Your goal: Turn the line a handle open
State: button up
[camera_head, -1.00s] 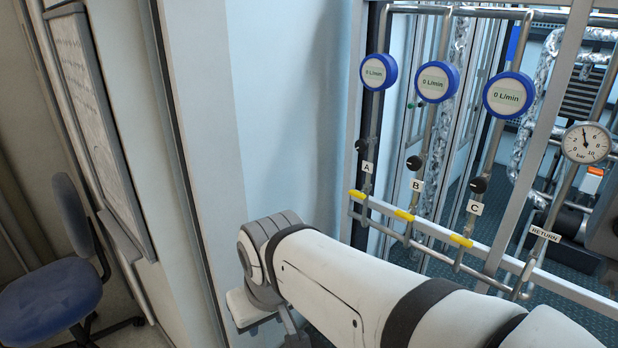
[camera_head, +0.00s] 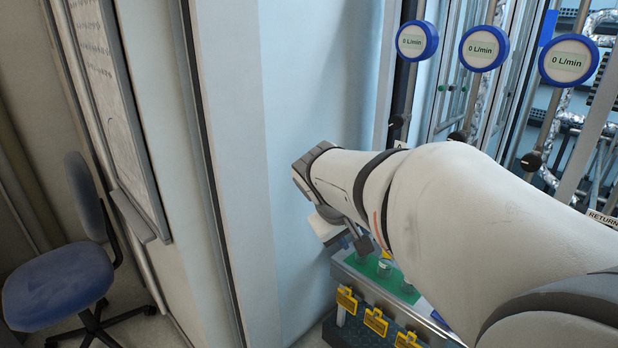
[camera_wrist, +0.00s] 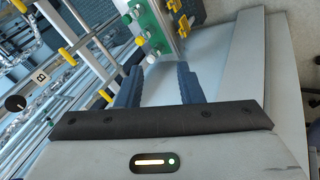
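In the wrist view, a small yellow handle (camera_wrist: 106,95) shows just left of my gripper's left finger; by its place beyond line B it appears to be the line A handle. Line B's yellow handle (camera_wrist: 68,56) is farther left, near the B label (camera_wrist: 40,76). My gripper (camera_wrist: 157,75) is open, its two dark fingers apart with nothing between them. In the head view my arm hides the yellow handles and most of the labels. The line A flow meter (camera_head: 417,41) reads 0 L/min, with a black knob (camera_head: 397,121) below it.
A green panel (camera_wrist: 158,25) with fittings and yellow tags (camera_wrist: 190,12) lies beyond my fingers. A pale wall (camera_head: 300,150) stands close left of my arm. A blue chair (camera_head: 70,280) is at the far left. Pipes and frame bars are on the right.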

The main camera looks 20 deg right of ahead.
jog(key=w+d+f+n+t+h+b, duration=0.1)
jog(key=w+d+f+h+b, duration=0.2)
jog(key=w+d+b, duration=0.3)
jog(key=w+d+f+n+t+h+b, duration=0.1)
jog(key=w+d+f+h+b, duration=0.2)
jog(key=w+d, duration=1)
jog(key=w+d+f+n+t+h+b, duration=0.1)
jog(key=w+d+f+n+h+b, duration=0.1)
jog(key=w+d+h+b, duration=0.3)
jog(key=shift+w+d+f+t+b, duration=0.2)
jog(key=shift+w+d+b, duration=0.5)
jog(key=shift+w+d, duration=0.25)
jog(key=shift+w+d+f+t+b, duration=0.1)
jog(key=shift+w+d+f+b, duration=0.15)
jog(key=shift+w+d+b, duration=0.65)
jog(key=shift+w+d+f+t+b, duration=0.1)
jog(key=shift+w+d+f+b, duration=0.1)
jog(key=shift+w+d+b, duration=0.65)
jog(key=shift+s+d+p, duration=0.15)
jog(key=shift+d+p, duration=0.1)
jog(key=shift+p, duration=0.1)
jog(key=shift+c, duration=0.4)
grip_shut()
